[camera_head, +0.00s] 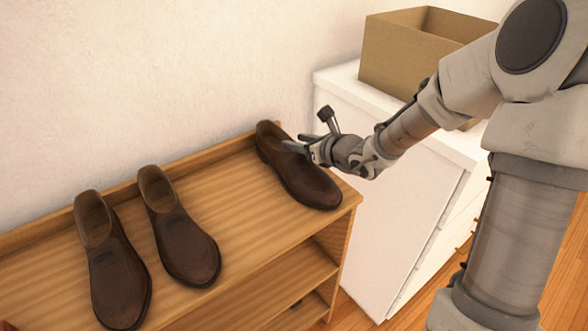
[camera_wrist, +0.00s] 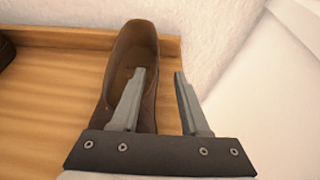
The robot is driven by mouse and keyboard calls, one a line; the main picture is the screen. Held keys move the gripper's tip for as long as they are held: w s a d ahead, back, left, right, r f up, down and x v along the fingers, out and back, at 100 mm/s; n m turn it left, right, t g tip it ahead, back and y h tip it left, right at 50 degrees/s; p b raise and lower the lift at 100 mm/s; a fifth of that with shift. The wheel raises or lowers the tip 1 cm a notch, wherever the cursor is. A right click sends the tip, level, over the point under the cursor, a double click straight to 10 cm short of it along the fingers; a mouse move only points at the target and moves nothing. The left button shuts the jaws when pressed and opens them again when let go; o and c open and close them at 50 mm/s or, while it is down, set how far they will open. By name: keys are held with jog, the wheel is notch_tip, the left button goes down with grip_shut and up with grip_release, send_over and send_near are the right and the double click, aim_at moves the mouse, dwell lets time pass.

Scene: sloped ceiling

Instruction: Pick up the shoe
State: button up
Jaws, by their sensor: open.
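Three brown shoes stand on top of a wooden rack. The right shoe (camera_head: 308,182) is by the rack's right end, with my gripper (camera_head: 290,147) at its opening. In the wrist view this shoe (camera_wrist: 139,47) lies under and beyond the fingers. My gripper (camera_wrist: 158,75) is open there, the left finger over the shoe's opening and the right finger outside its right side. Nothing is held between the fingers. I cannot tell if either finger touches the shoe. A middle shoe (camera_head: 186,242) and a left shoe (camera_head: 117,277) stand apart from it.
The wooden rack (camera_head: 240,215) has a raised back edge against the wall and a lower shelf. A white cabinet (camera_head: 385,225) stands right beside it, bearing an open cardboard box (camera_head: 395,55). Bare rack top lies between the right and middle shoes.

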jog(key=shift+w, duration=0.1)
jog(key=shift+c, duration=0.3)
grip_shut()
dwell(1.1)
